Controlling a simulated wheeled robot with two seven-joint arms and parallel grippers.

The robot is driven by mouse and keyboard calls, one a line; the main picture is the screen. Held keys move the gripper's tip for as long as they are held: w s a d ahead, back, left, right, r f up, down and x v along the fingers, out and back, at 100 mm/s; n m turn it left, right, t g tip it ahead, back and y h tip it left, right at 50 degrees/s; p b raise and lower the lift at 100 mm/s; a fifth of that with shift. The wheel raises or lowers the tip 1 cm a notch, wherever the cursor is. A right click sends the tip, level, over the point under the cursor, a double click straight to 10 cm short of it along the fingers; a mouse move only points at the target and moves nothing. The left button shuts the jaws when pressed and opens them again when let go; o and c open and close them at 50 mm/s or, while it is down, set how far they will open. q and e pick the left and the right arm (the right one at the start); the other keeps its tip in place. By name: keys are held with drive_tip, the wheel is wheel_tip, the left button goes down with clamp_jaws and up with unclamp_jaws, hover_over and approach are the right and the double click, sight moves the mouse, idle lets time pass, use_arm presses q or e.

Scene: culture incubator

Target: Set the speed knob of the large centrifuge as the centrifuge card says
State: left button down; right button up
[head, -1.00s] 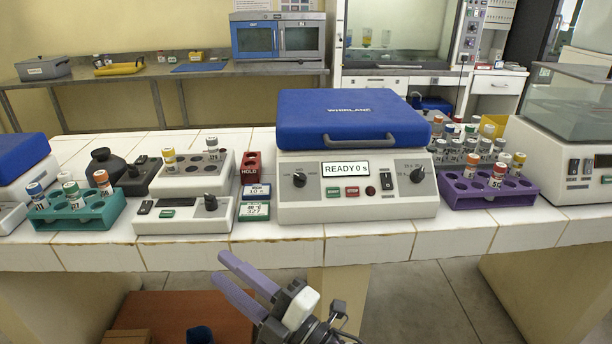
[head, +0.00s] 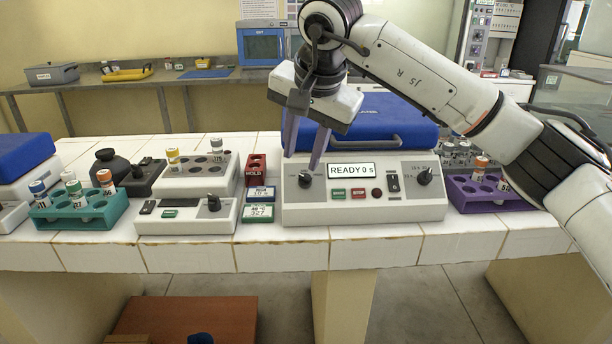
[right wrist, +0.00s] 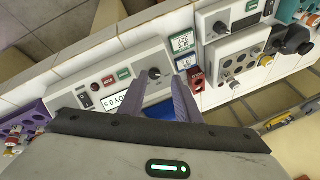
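The large centrifuge (head: 300,211) has a closed blue lid (head: 400,129) and a grey front panel with a display reading READY 0 s. A dark left knob (head: 305,179) and a dark right knob (head: 424,177) sit on the panel; I cannot read which is for speed. My right gripper (head: 302,162) is open, its two purple fingers pointing down just above the left knob. In the right wrist view the left knob (right wrist: 154,73) lies just beyond and between the fingertips (right wrist: 156,88); contact is not visible. My left gripper is not in view.
Two small cards (head: 262,193) (head: 258,212) lie left of the centrifuge by a red HOLD block (head: 256,167); their text is too small to read surely. A teal tube rack (head: 80,216) stands left, a purple rack (head: 470,203) right. My right arm crosses above the lid.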

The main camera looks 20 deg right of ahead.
sight(306, 175)
drive_tip(key=shift+h, duration=0.3)
drive_tip(key=x, duration=0.3)
drive_tip(key=d+x, duration=0.1)
drive_tip(key=x, duration=0.2)
drive_tip(key=w+x, duration=0.1)
drive_tip(key=x, duration=0.2)
drive_tip(key=shift+d+r, duration=0.15)
drive_tip(key=shift+d, duration=0.2)
drive_tip(key=c, duration=0.7)
drive_tip(key=shift+c, duration=0.2)
